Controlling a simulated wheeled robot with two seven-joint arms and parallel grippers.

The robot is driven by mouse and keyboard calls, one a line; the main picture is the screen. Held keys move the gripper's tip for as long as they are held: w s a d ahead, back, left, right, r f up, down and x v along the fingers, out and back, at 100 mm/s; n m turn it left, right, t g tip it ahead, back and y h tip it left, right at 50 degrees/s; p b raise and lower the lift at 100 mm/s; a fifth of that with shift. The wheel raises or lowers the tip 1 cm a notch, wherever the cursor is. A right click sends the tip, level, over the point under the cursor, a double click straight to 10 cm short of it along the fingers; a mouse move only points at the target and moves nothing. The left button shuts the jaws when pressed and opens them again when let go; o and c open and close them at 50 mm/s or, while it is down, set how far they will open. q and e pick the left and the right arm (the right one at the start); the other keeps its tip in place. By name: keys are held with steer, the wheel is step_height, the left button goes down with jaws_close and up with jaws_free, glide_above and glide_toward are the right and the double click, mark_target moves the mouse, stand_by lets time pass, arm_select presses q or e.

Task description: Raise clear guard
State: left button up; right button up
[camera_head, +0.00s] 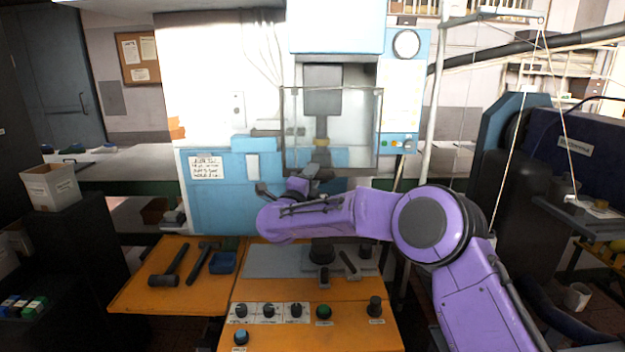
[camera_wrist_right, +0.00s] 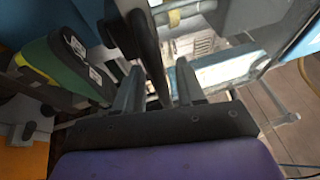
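The clear guard (camera_head: 350,135) is a see-through panel with a dark frame, hanging in front of the press's ram in the head view. Its lower edge is just above my right gripper (camera_head: 300,183), which is at the end of the purple arm. In the right wrist view my right gripper (camera_wrist_right: 158,88) has its two fingers apart. A dark rod (camera_wrist_right: 146,35) reaches down between them, nearer the left finger, with a gap to the right finger. I cannot tell whether the rod touches a finger. My left gripper is not in view.
The press body (camera_head: 225,205) is light blue. An orange bench (camera_head: 255,340) in front holds a hammer (camera_head: 168,268), a control panel with several knobs (camera_head: 268,312) and a grey plate (camera_head: 268,262). A white bin (camera_head: 52,187) stands at left. Ropes hang at right.

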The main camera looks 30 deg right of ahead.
steer(key=b+v, duration=0.5)
steer(key=v, duration=0.5)
steer(key=shift+s+a, duration=0.15)
steer(key=shift+a, duration=0.05)
